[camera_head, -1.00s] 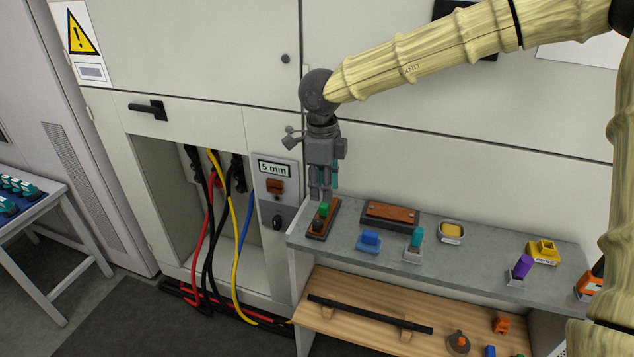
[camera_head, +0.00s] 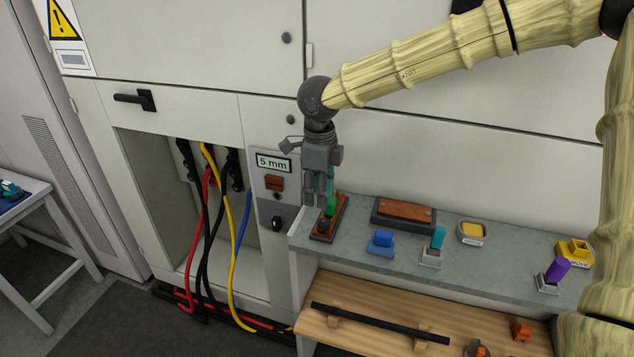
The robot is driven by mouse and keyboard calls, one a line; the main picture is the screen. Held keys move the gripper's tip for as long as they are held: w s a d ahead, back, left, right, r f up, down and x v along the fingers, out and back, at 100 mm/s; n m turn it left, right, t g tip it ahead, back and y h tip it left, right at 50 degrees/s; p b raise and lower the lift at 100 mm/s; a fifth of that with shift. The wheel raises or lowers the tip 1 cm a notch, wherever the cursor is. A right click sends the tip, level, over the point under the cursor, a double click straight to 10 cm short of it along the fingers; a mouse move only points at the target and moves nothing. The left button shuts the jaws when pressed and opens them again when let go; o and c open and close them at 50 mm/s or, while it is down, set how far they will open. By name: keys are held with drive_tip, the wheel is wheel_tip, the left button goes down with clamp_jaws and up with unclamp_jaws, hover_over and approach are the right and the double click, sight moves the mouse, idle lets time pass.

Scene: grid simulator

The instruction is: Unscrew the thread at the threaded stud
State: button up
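My gripper (camera_head: 315,206) hangs pointing down at the left end of the grey bench, its fingertips close above a small board. A narrow gap shows between its fingers, but whether they are open or shut on anything is unclear. The brown board (camera_head: 341,214) carries an upright green piece (camera_head: 331,205) and a dark round part (camera_head: 323,225). The green piece stands just right of the fingertips; contact cannot be made out. A teal strip shows beside the right finger. No thread is distinct at this size, and I cannot tell which part is the threaded stud.
The grey bench (camera_head: 357,253) also holds a brown-topped block (camera_head: 404,212), a blue piece (camera_head: 381,242), a teal-topped holder (camera_head: 432,256), a yellow-filled dish (camera_head: 471,232) and a purple-topped holder (camera_head: 553,273).

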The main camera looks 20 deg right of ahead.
sight(319, 221)
wheel_tip(319, 221, down, 9)
drive_tip(key=shift+r+p, duration=0.2)
drive_tip(key=shift+p, duration=0.85)
clamp_jaws()
drive_tip(key=shift+r+n+p, duration=0.2)
drive_tip(key=shift+n+p, duration=0.2)
drive_tip(key=shift+p, duration=0.45)
drive_tip(key=n+p, duration=0.3)
drive_tip(key=p, duration=0.1)
drive_tip(key=shift+s, duration=0.15)
drive_tip(key=shift+f+n+p, duration=0.2)
drive_tip(key=shift+n+p, duration=0.5)
